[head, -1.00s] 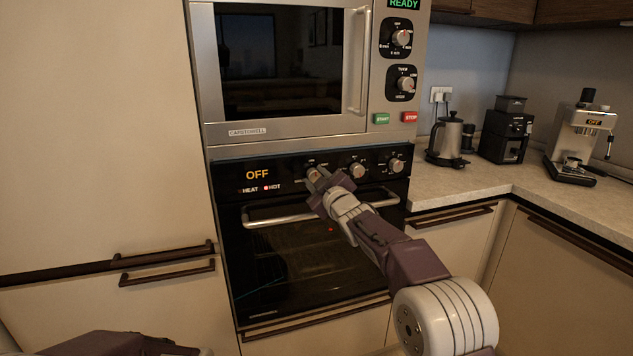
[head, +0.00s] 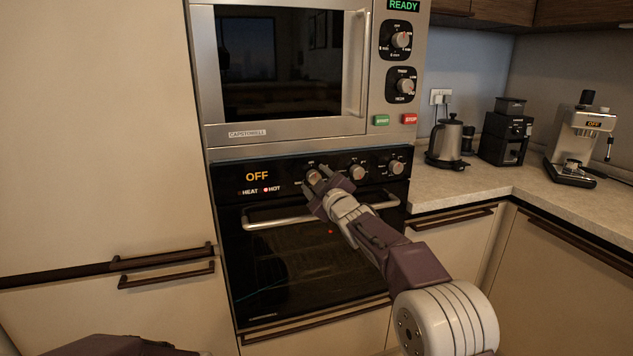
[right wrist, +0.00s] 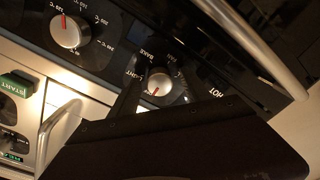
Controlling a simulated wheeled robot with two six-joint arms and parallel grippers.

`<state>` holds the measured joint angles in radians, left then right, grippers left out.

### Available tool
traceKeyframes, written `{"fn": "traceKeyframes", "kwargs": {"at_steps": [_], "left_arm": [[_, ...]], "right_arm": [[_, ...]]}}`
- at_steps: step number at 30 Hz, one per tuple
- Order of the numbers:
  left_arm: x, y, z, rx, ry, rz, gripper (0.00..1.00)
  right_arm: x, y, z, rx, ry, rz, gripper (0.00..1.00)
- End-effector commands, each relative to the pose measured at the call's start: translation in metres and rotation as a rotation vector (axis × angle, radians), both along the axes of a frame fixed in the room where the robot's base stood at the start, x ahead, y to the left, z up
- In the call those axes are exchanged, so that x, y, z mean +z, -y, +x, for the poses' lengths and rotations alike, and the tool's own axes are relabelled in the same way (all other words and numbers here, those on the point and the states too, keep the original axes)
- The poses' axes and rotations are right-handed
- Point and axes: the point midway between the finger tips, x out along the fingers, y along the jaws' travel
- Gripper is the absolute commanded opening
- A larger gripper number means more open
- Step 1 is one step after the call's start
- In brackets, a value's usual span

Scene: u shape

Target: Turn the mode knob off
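The mode knob (head: 313,177) is the leftmost silver knob on the black oven panel. In the right wrist view this knob (right wrist: 159,82) has labels such as BAKE around it, and its red mark is at the lower edge in that picture. My right gripper (head: 316,179) is at this knob with its fingers apart, one on each side; contact cannot be told. My left gripper is out of view.
The middle knob (head: 357,172) and right knob (head: 396,166) are close beside my right gripper. The oven handle (head: 275,220) runs just below. The microwave (head: 290,135) is above. A kettle (head: 450,140) stands on the counter (head: 470,182) at right.

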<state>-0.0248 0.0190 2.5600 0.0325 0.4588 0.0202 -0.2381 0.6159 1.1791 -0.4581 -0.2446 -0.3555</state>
Motion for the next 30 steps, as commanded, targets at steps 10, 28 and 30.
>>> {"fn": "traceKeyframes", "kwargs": {"at_steps": [10, 28, 30], "left_arm": [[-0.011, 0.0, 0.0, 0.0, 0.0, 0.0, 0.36], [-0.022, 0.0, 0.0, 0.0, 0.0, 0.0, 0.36], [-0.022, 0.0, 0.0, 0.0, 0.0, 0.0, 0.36]], "right_arm": [[-0.001, 0.006, -0.017, 0.001, 0.003, 0.002, 0.56], [0.0, 0.031, -0.086, -0.001, 0.001, 0.0, 0.56], [0.001, 0.031, -0.086, 0.0, 0.001, 0.0, 0.56]]}}
